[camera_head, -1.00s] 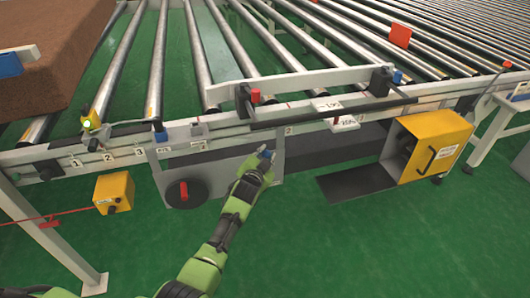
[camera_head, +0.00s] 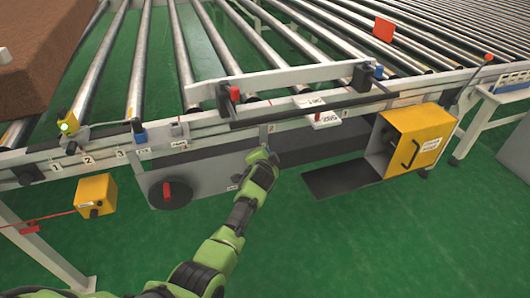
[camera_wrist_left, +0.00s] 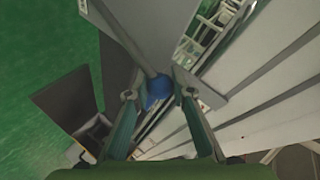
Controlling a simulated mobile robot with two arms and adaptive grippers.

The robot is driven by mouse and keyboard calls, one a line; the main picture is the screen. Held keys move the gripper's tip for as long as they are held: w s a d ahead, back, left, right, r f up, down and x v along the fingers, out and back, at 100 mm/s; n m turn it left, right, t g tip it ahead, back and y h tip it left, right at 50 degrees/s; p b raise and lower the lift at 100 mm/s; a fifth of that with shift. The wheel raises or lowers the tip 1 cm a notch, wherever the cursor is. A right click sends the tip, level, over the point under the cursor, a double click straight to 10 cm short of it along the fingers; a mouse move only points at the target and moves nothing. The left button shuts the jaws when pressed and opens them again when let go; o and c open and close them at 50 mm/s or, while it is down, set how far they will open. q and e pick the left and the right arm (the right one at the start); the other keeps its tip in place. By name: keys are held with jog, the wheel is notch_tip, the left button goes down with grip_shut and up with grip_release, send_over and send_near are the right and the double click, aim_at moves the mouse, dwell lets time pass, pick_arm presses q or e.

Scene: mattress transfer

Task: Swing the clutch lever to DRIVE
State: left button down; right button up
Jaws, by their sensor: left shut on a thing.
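The clutch lever shows in the left wrist view as a thin grey rod ending in a blue knob (camera_wrist_left: 158,88). My left gripper (camera_wrist_left: 154,96) is shut on the blue knob, with one finger on each side of it. In the head view my left gripper (camera_head: 263,156) is at the upper right part of the grey panel (camera_head: 215,178), just below the conveyor's front rail. It hides most of the lever there. I cannot read a DRIVE mark. My right gripper is not in view.
A dark dial with a red handle (camera_head: 168,191) is left of my gripper. A yellow box (camera_head: 411,140) with an open dark flap (camera_head: 340,178) is to the right. The roller conveyor (camera_head: 215,40) and black bar (camera_head: 310,110) lie above. The green floor in front is clear.

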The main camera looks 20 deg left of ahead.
pick_arm(q)
jog(key=shift+d, duration=0.15)
jog(key=c, duration=1.9)
grip_release()
jog(key=shift+o, duration=0.7)
jog(key=shift+w+f, duration=0.1)
jog(key=shift+w, duration=0.05)
jog(key=v, duration=1.2)
